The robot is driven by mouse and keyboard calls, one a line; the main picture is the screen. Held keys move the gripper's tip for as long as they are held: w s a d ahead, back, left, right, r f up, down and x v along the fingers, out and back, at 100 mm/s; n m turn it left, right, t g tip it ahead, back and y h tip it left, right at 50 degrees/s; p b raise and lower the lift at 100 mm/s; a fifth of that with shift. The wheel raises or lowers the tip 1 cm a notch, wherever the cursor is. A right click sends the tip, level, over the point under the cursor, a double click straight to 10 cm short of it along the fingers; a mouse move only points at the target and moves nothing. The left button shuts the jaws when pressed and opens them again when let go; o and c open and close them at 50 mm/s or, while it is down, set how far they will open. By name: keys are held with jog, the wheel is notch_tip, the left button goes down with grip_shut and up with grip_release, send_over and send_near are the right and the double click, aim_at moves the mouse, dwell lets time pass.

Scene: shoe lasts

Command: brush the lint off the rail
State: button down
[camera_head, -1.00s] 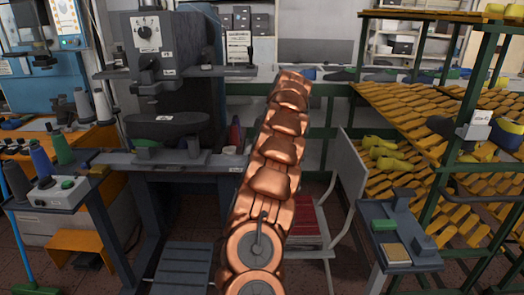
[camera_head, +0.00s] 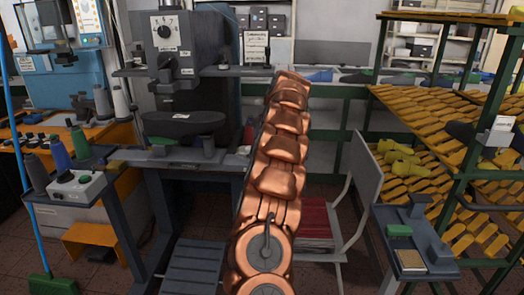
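My copper-coloured arm rises through the middle of the view, and no gripper fingers show. A green rail (camera_head: 345,92) runs across the back behind the arm; I cannot tell if it is the task's rail. No lint can be made out. A broom with a blue pole (camera_head: 17,150) and green head (camera_head: 48,287) stands at the far left. A small green block (camera_head: 399,231) lies on a grey stand (camera_head: 430,238) at the right; I cannot tell if it is a brush.
A grey machine (camera_head: 172,60) stands at a bench left of my arm. Thread cones and a white control box (camera_head: 78,186) are at the left. A pale chair (camera_head: 357,190) with a red seat is right of my arm. Slanted racks of yellow lasts (camera_head: 440,125) fill the right.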

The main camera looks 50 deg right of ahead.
aim_at(241, 157)
jog(key=shift+w+a+f, duration=0.1)
jog(key=shift+w+a, duration=0.55)
jog(key=shift+w, duration=0.2)
jog(key=shift+w+a, duration=0.6)
jog(key=shift+w, duration=0.25)
jog(key=shift+w+a+p, duration=0.2)
jog(key=shift+w+a, duration=0.3)
jog(key=shift+w, duration=0.2)
jog(key=shift+w+a+p, duration=0.2)
jog(key=shift+w+a, duration=0.25)
jog(key=shift+w, duration=0.25)
jog(key=shift+r, duration=0.2)
jog(key=shift+r+p, duration=2)
jog(key=shift+r, duration=0.95)
notch_tip(241, 157, up, 3)
jog(key=shift+r+p, duration=0.1)
jog(key=shift+p, duration=1.1)
jog(key=shift+s+d, duration=0.1)
jog(key=shift+s, duration=0.05)
